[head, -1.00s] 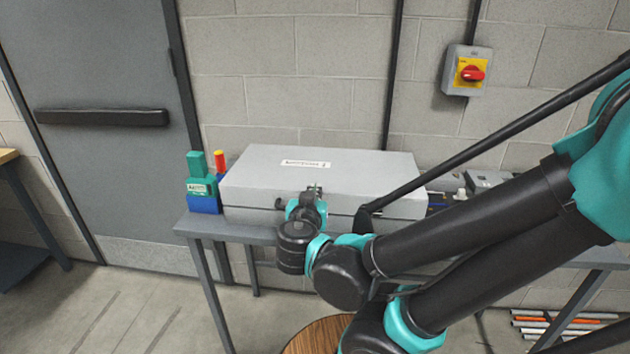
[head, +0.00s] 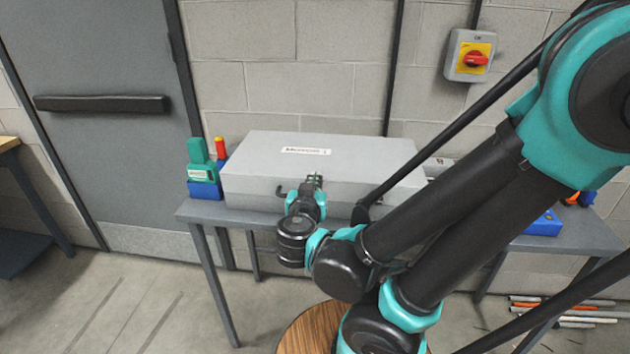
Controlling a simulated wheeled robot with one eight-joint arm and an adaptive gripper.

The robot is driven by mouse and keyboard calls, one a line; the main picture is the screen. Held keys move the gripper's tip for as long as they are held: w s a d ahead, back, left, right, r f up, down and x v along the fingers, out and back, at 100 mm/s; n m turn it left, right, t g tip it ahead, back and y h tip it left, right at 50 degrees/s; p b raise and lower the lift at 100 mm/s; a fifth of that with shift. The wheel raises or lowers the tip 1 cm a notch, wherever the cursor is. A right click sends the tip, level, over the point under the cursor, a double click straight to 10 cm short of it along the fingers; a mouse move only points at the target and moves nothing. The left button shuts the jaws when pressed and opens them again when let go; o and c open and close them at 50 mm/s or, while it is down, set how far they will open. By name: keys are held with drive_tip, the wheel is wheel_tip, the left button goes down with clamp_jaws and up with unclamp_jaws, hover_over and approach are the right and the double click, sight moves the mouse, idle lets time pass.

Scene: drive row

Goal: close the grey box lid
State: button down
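The grey box (head: 250,190) sits on the bench. Its lid (head: 340,155), with a white label on top, looks down flat over the box; my arm hides part of the front seam, so I cannot tell whether it is fully seated. My gripper (head: 314,181) is at the front of the box, near the lid's front edge, with its fingers small and dark against the grey. I cannot tell whether it touches the lid or whether its fingers are open.
The box stands on a grey bench (head: 195,211). A green and blue tool or holder (head: 204,172) with a red-yellow item stands close to its left. A blue item (head: 545,224) lies on the bench at right. A round wooden top (head: 300,332) is below my arm.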

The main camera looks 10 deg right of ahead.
drive_tip(key=shift+s+d+f+g, duration=0.15)
drive_tip(key=shift+s+f+g, duration=0.2)
drive_tip(key=shift+f, duration=0.5)
drive_tip(key=shift+s+a, duration=0.3)
drive_tip(key=shift+s, duration=0.05)
drive_tip(key=r+v, duration=0.1)
drive_tip(key=v, duration=1)
drive_tip(key=shift+w, duration=0.15)
drive_tip(key=shift+r, duration=0.15)
